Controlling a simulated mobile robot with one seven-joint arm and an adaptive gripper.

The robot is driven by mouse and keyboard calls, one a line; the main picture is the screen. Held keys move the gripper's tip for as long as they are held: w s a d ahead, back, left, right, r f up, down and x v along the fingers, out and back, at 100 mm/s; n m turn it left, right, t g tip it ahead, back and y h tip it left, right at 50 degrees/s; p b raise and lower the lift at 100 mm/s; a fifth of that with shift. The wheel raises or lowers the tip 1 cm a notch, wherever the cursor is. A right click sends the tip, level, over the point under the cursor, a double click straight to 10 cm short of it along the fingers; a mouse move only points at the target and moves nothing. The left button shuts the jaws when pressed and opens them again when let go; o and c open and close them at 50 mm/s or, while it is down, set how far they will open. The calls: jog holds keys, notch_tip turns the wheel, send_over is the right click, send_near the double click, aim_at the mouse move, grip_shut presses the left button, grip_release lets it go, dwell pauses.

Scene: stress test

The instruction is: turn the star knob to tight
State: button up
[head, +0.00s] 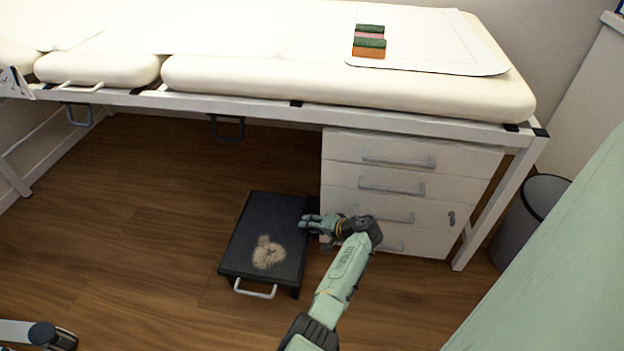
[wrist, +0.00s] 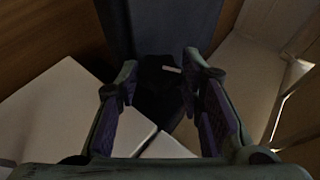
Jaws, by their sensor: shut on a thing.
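My gripper (head: 308,222) is low by the right side of a black step stool (head: 274,212) under the bed, in the head view. In the wrist view my gripper (wrist: 162,100) has its purple-padded fingers either side of a dark thing, the star knob (wrist: 158,84), and is shut on it. A small pale mark shows near the knob's top. Its lobes and any tight label are too dark to make out. In the head view I cannot make out the knob at my gripper.
A white drawer unit (head: 400,170) with grey handles stands just behind and right of my gripper. The bed frame (head: 270,108) spans above. A grey bin (head: 518,225) and a green drape (head: 570,250) are at right.

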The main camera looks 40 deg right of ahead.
jog(key=o, duration=1.2)
jog(key=shift+c, duration=0.2)
notch_tip(320, 180, up, 10)
